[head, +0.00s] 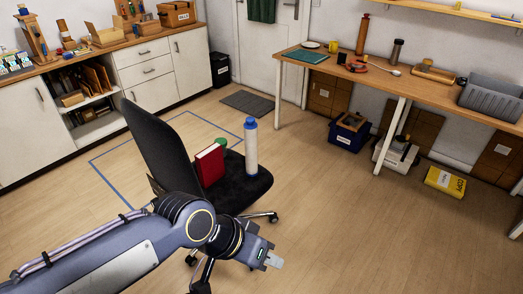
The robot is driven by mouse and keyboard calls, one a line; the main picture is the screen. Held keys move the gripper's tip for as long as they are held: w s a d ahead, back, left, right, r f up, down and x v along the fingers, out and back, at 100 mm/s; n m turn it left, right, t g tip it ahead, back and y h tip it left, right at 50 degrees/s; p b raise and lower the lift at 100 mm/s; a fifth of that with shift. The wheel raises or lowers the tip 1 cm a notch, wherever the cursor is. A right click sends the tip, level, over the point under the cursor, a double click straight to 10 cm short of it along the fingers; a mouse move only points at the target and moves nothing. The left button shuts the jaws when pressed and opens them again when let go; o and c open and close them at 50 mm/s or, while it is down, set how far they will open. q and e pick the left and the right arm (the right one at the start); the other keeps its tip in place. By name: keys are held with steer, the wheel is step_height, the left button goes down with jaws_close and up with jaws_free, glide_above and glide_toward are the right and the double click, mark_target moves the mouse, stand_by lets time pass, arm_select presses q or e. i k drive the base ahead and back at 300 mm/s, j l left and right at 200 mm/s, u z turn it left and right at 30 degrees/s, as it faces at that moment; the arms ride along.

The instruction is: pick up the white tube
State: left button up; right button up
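The white tube (251,150) has a blue cap and a blue lower end. It stands upright on the seat of the black office chair (240,190), beside a red binder (210,166). My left arm comes in from the lower left, and my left gripper (273,261) is in front of the chair, below and slightly right of the tube in the picture, apart from it. The fingers show as one small pale block, so I cannot tell whether they are open or shut. My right gripper is out of view.
A green round thing (221,142) shows behind the binder. A wooden workbench (430,90) with tools runs along the right wall, with a blue crate (348,133) and a yellow package (445,182) on the floor. White cabinets (150,72) stand at left. The floor right of the chair is clear.

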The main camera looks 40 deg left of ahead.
mark_target(251, 136)
steer(key=i+u, duration=0.4)
steer(key=i+l+u, duration=0.25)
steer(key=i+u, duration=0.35)
steer(key=u, duration=0.25)
steer(key=i+l+u, duration=0.1)
steer(key=u, duration=0.35)
steer(key=i+l+u, duration=0.2)
steer(key=u, duration=0.2)
steer(key=i+l+u, duration=0.25)
steer(key=u, duration=0.2)
steer(key=i+l+u, duration=0.15)
steer(key=u, duration=0.3)
steer(key=i+l+u, duration=0.2)
steer(key=l+u, duration=0.2)
steer(key=l, duration=0.1)
